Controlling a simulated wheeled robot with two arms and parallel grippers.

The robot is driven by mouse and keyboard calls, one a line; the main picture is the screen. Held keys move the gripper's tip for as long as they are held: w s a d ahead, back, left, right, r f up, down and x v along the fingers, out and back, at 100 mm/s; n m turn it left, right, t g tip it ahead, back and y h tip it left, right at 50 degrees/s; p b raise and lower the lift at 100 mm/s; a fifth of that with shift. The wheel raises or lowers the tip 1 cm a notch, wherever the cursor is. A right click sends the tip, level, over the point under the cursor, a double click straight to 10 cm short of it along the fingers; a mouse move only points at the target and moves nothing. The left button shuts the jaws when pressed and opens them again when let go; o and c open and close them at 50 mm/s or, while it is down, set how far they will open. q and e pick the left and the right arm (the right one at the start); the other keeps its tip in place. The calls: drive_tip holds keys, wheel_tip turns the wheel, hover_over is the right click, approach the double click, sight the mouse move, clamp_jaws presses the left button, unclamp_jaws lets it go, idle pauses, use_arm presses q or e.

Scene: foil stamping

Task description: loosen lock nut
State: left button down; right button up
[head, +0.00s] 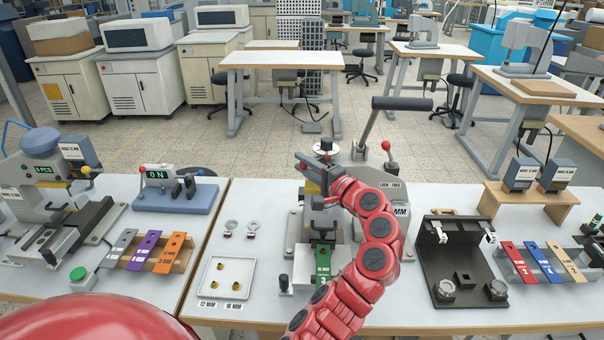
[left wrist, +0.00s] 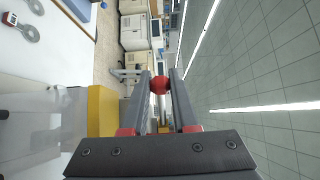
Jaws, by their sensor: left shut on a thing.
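The stamping press (head: 345,225) stands at the middle of the table, with a black-capped spindle (head: 325,147) on top. I cannot make out for sure which part is the lock nut. My left gripper (head: 303,162) is at the press's top left, just below and left of the spindle cap. In the left wrist view its two dark fingers are shut on a red ball knob (left wrist: 160,84) at their tips. My right gripper is not in view.
A long black lever (head: 400,104) and a red-ball lever (head: 386,146) rise behind my arm. A white tray (head: 204,288) with brass pieces and two ring tags (head: 231,227) lie to the left. A black fixture (head: 470,265) stands right.

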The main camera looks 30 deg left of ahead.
use_arm(q)
drive_tip(key=shift+d+f+n+g+b, duration=0.15)
drive_tip(key=shift+d+n+g+b, duration=0.45)
drive_tip(key=shift+g, duration=0.4)
drive_tip(key=shift+s+g+y, duration=0.1)
drive_tip(key=shift+g+y, duration=0.2)
drive_tip(key=shift+g, duration=0.1)
drive_tip(key=c, duration=0.7)
unclamp_jaws()
drive_tip(key=d, duration=0.5)
drive_tip(key=s+d+b, duration=0.1)
drive_tip(key=d, duration=0.5)
drive_tip(key=s+d+b, duration=0.1)
drive_tip(key=d, duration=0.5)
drive_tip(key=shift+d, duration=0.1)
